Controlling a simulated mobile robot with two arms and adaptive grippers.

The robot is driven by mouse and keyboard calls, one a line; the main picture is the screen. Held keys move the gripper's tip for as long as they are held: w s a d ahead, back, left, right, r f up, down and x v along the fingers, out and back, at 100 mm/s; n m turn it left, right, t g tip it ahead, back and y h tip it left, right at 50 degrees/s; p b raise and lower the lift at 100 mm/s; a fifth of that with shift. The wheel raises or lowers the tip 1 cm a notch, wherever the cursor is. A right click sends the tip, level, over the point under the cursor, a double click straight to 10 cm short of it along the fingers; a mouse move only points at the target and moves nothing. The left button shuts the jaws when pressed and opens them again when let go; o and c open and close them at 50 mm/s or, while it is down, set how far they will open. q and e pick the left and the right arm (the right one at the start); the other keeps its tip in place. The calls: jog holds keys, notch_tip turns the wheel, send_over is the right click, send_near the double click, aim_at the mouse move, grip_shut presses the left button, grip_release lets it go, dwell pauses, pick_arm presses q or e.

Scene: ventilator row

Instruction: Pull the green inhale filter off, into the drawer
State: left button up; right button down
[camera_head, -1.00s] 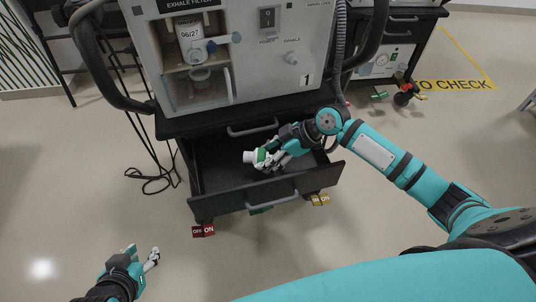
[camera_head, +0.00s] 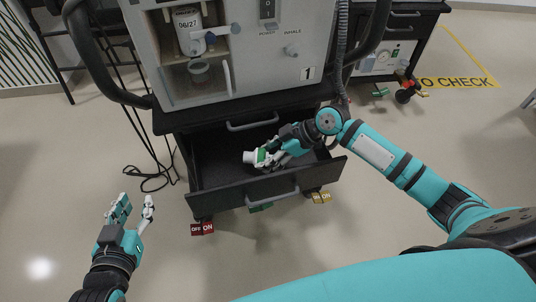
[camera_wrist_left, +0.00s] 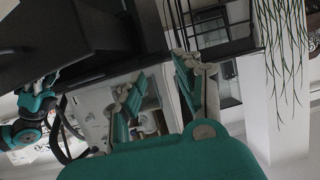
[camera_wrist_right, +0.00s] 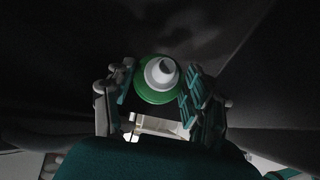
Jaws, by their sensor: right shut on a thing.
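The inhale filter (camera_head: 254,157) is white with a green band. My right gripper (camera_head: 264,158) is shut on it inside the open drawer (camera_head: 215,198) of the ventilator cart. My left gripper (camera_head: 133,205) is open and empty, low over the floor to the left of the drawer.
Red (camera_head: 202,228) and yellow (camera_head: 321,197) brake tags sit at the casters. Cables hang at left. The floor in front is clear.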

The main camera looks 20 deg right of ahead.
jog(key=shift+f+b, duration=0.3)
jog(key=shift+f, duration=0.05)
pick_arm(q)
jog(key=shift+w+d+r+t+h, duration=0.15)
jog(key=shift+w+d+r+t, duration=0.1)
jog(key=shift+r+t, duration=0.4)
jog(key=shift+w+d+r+t+h, duration=0.1)
jog(key=shift+w+r+t+h, duration=0.2)
jog(key=shift+r, duration=0.55)
jog(key=shift+w+d+r+t+h, duration=0.1)
jog(key=shift+w+d+r+t, duration=0.15)
jog(key=shift+r+t, duration=0.4)
pick_arm(e)
jog(key=shift+f, duration=0.2)
pick_arm(q)
jog(key=shift+r, duration=0.1)
pick_arm(e)
jog(key=shift+c, duration=2.2)
grip_release()
